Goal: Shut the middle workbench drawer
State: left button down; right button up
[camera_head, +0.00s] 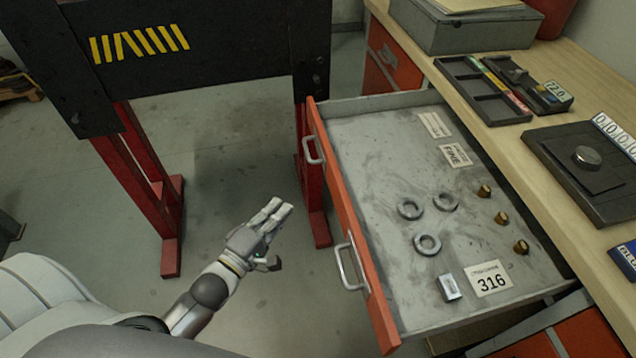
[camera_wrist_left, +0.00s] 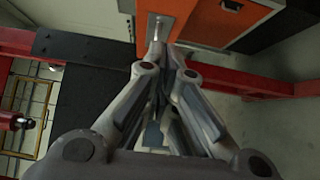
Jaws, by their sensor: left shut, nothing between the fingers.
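The middle drawer (camera_head: 385,150) stands pulled out of the workbench (camera_head: 530,140) in the head view. Its orange front (camera_head: 345,215) faces left and carries two metal handles, an upper one (camera_head: 313,150) and a lower one (camera_head: 350,265). Inside lie several metal rings, several brass pieces, a small metal block and paper labels, one marked 316. My left gripper (camera_head: 280,212) is shut and empty, to the left of the drawer front and apart from it. In the left wrist view its fingers (camera_wrist_left: 160,45) point toward an orange front (camera_wrist_left: 225,20). My right gripper is not in view.
A black panel with yellow stripes (camera_head: 140,43) on red legs (camera_head: 150,200) stands to the left, with one leg close to the drawer front. A black tray (camera_head: 480,92), a grey box (camera_head: 460,30) and a scale (camera_head: 585,165) are on the benchtop. Open floor lies left of the drawer.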

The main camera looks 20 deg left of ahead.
pick_arm(q)
send_near(327, 170)
jog(key=w+a, duration=0.3)
jog(key=shift+w+d+f+p, duration=0.1)
jog(key=shift+w+d+p, duration=0.3)
jog(key=shift+d, duration=0.5)
jog(key=shift+w+d+f+p, duration=0.1)
jog(key=shift+w+d+p, duration=0.3)
jog(key=shift+d, duration=0.55)
jog(key=shift+w, duration=0.1)
